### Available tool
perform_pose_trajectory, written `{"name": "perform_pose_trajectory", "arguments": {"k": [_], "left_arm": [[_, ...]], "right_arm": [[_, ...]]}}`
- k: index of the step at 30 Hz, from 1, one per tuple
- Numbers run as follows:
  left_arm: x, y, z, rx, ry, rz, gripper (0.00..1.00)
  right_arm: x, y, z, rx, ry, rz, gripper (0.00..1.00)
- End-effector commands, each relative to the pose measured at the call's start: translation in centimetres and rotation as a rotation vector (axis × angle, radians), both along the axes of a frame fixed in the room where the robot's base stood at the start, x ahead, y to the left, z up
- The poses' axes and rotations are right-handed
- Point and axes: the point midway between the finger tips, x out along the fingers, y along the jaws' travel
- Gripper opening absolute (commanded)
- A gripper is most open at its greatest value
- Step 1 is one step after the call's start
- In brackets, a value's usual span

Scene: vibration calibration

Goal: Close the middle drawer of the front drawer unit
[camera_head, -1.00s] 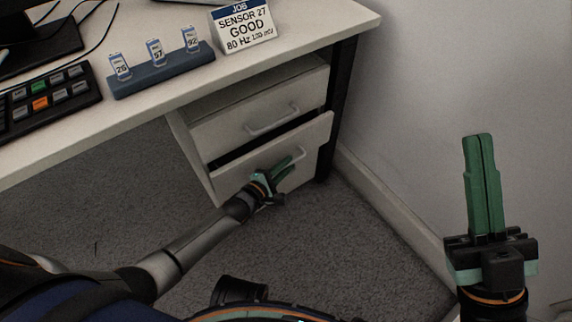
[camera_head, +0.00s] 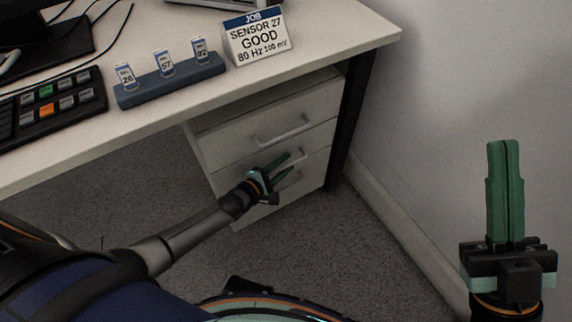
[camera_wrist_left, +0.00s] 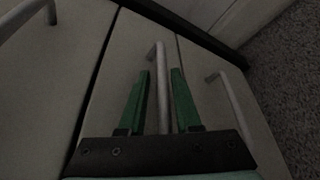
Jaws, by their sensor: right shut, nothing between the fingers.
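The front drawer unit (camera_head: 203,154) stands under the desk, white, with a top drawer (camera_head: 240,128) and a middle drawer (camera_head: 314,164) below it. The middle drawer's front now looks about level with the top one, with only a thin dark seam between them. My left gripper (camera_head: 286,167) is at the middle drawer's front, fingers apart. In the left wrist view, the middle drawer's handle (camera_wrist_left: 157,75) shows between the open green fingers; contact cannot be told. My right gripper (camera_head: 504,146) points up at the right, shut and empty, away from the unit.
The desk (camera_head: 352,38) carries a sensor rack (camera_head: 172,84), a job sign (camera_head: 257,37) and a button panel (camera_head: 52,105). A black desk leg (camera_head: 351,110) stands right of the drawers, near the wall (camera_head: 470,70). Grey carpet lies clear in front.

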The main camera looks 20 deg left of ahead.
Motion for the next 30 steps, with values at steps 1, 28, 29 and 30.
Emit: {"name": "perform_pose_trajectory", "arguments": {"k": [1, 28, 29, 30], "left_arm": [[0.0, 0.0, 0.1, -0.002, -0.002, 0.000, 0.42], [-7.2, 2.2, 2.1, -0.002, 0.002, -0.003, 0.45], [-7.8, 2.4, 2.2, -0.002, 0.002, -0.004, 0.45], [-8.5, 2.6, 2.3, -0.003, 0.001, -0.003, 0.45]], "right_arm": [[0.0, 0.0, 0.0, 0.000, 0.000, 0.000, 0.00], [-0.1, -0.3, 4.3, 0.019, -0.013, 0.000, 0.00], [-0.2, -0.4, 4.5, 0.016, -0.017, -0.002, 0.00], [-0.2, -0.4, 4.8, 0.012, -0.022, -0.005, 0.00]]}}
